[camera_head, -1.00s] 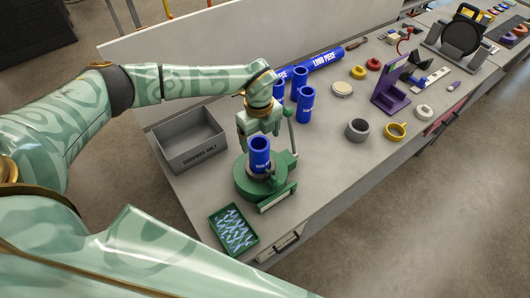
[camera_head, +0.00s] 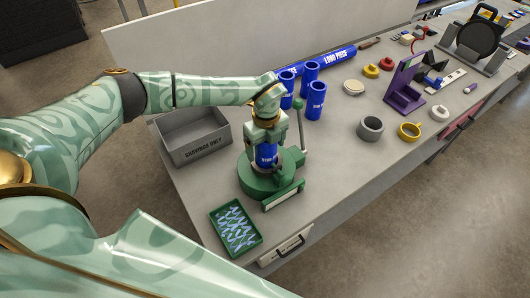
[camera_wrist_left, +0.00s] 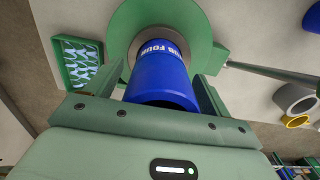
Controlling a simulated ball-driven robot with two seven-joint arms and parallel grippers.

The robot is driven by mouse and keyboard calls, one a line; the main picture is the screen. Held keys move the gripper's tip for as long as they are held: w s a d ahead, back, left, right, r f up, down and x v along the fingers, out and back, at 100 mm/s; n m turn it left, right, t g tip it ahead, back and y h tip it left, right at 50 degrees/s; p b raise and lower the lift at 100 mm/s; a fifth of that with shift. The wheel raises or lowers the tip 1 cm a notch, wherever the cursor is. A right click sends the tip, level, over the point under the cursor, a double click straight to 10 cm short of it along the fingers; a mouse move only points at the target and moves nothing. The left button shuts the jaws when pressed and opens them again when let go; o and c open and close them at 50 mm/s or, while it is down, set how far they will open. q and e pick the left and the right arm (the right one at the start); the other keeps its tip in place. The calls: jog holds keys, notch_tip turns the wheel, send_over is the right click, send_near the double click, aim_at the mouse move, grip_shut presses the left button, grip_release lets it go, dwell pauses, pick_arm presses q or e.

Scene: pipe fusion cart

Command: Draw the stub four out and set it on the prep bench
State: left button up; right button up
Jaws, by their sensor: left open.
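Stub four (camera_head: 267,157) is a blue tube standing upright in the round green clamp (camera_head: 262,183) on the bench. In the left wrist view the stub (camera_wrist_left: 162,76) shows white lettering that looks like "STUB FOUR", and its lower end sits in the ring of the green clamp (camera_wrist_left: 203,45). My left gripper (camera_head: 267,146) is directly above and around the stub's upper part. In the wrist view its fingers (camera_wrist_left: 162,90) stand open on both sides of the tube. Whether they touch it I cannot tell. My right gripper is out of view.
Three blue stubs (camera_head: 316,101) and a long blue pipe (camera_head: 338,57) are behind the clamp. A grey "SHAVINGS ONLY" bin (camera_head: 196,153) is to the left, a green tray (camera_head: 236,228) in front. A grey ring (camera_head: 370,129) and purple stand (camera_head: 404,90) are to the right.

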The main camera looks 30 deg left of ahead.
pick_arm(q)
jog(key=c, duration=1.5)
jog(key=shift+r+p, duration=3.15)
jog(key=shift+r, duration=0.4)
